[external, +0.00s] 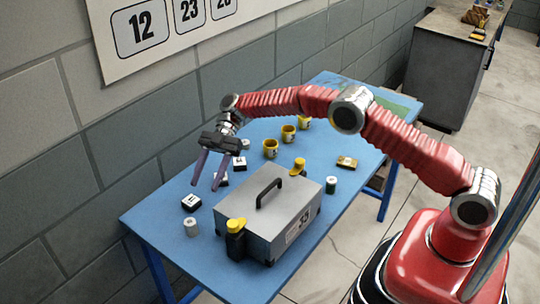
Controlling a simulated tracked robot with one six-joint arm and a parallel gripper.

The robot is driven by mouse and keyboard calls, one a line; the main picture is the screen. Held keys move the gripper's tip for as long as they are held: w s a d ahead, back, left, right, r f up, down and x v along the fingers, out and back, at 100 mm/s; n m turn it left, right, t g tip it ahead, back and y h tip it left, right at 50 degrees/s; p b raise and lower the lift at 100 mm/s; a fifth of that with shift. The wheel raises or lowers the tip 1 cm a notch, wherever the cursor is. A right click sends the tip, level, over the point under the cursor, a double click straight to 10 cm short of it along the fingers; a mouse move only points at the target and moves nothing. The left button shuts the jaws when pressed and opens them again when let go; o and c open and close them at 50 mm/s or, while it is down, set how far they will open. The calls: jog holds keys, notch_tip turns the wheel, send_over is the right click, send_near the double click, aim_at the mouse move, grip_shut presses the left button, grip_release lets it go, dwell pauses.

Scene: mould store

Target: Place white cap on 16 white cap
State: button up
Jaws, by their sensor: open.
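Several small black blocks with white, marked tops stand on the blue table: one at the left (191,202), one partly behind my gripper's fingers (221,180), and one further back (239,163). A pale grey-white cylinder (192,228) stands near the front left edge. A dark green cylinder with a white top (331,185) stands right of the case. The markings are too small to read, so I cannot tell which is 16. My gripper (205,187) is open and points down above the left part of the table, with nothing seen between its fingers.
A small yellowish block (346,162) lies to the right. A block wall (120,130) borders the table's back.

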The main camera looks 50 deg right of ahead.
dwell(0.7)
